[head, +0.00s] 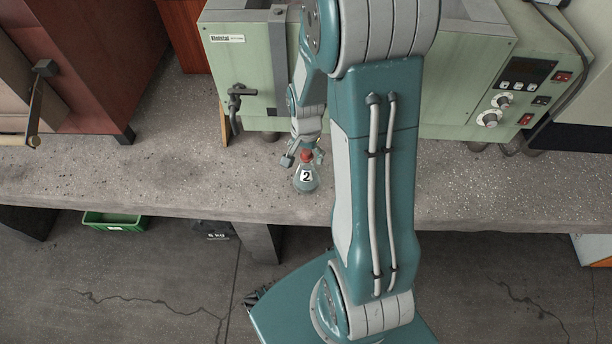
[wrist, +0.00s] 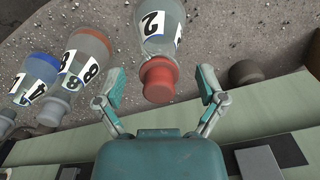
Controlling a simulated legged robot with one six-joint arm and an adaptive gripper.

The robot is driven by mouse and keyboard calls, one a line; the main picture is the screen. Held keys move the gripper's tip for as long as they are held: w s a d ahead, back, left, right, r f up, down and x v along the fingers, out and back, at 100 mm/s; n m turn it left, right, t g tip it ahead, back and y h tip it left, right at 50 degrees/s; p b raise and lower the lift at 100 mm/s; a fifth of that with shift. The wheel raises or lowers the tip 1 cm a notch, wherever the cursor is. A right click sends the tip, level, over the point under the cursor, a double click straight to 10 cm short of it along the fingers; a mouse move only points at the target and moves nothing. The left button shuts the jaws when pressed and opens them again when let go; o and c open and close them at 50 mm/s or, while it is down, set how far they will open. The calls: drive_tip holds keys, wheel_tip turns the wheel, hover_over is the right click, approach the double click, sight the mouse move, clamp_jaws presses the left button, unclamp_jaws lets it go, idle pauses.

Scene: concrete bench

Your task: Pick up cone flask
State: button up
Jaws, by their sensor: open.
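The cone flask (head: 306,179) is clear, with a red stopper and a label marked 2. It stands on the concrete bench in the head view, close to the front edge. It also shows at the top middle of the wrist view (wrist: 160,32), with its red stopper (wrist: 158,80) pointing towards my gripper. My gripper (wrist: 161,90) is open, with one finger on each side of the stopper. Gaps show between the fingers and the stopper, and nothing is held. In the head view my gripper (head: 304,156) is at the top of the flask.
In the wrist view, bottles marked 8 (wrist: 82,62) and 4 (wrist: 38,75) stand to the left. A green oven (head: 465,95) stands behind on the concrete bench (head: 180,170). A red-brown cabinet (head: 95,60) is at the left. Bench left of the flask is clear.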

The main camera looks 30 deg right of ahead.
drive_tip(key=shift+f, duration=0.75)
drive_tip(key=shift+d, duration=0.1)
drive_tip(key=shift+c, duration=1.2)
clamp_jaws()
